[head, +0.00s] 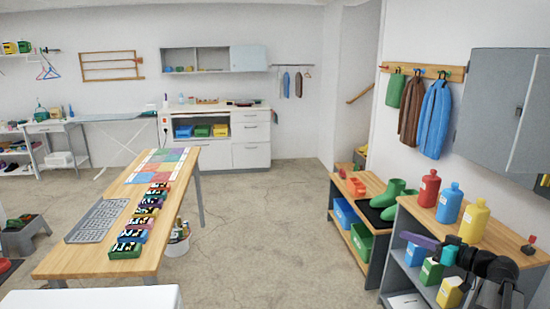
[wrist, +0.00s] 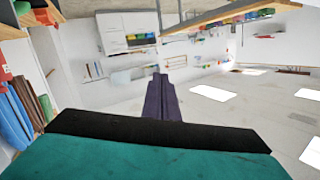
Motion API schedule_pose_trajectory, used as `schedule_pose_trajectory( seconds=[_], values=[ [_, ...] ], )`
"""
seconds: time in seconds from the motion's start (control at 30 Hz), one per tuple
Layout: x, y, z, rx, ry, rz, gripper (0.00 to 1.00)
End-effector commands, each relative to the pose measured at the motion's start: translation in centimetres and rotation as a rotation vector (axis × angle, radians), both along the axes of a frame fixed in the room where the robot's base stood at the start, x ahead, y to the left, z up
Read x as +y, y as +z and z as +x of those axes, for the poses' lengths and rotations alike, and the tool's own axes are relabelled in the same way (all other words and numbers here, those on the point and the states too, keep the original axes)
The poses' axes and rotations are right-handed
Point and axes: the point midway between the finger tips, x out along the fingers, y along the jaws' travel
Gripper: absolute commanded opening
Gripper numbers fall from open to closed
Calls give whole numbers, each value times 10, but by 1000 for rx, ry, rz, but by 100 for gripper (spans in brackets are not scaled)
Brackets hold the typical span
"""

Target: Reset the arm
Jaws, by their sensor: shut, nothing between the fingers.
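My gripper (head: 404,236) shows at the lower right of the head view, with purple fingers and a teal body, on my dark folded arm. It points left, in front of the low wooden-topped shelf unit (head: 412,205). In the wrist view my gripper (wrist: 160,76) has its two purple fingers together, pointing into the room, with nothing between them. The teal body and a black band fill the bottom of that view. Whether the fingers touch the shelf unit cannot be told.
Red (head: 429,188), blue (head: 449,204) and yellow (head: 474,221) bottles stand on the shelf unit near my arm. Green boots (head: 391,193) are on the bench behind it. A long wooden table (head: 52,262) stands at left.

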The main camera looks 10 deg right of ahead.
Motion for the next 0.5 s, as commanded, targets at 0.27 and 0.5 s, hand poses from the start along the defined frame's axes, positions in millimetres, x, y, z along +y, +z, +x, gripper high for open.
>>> schedule_pose_trajectory(
  seconds=[0.27,0.5],
  values=[
    [100,-100,27,166,142,34,0],
    [186,-185,26,335,253,46,0]
  ],
)
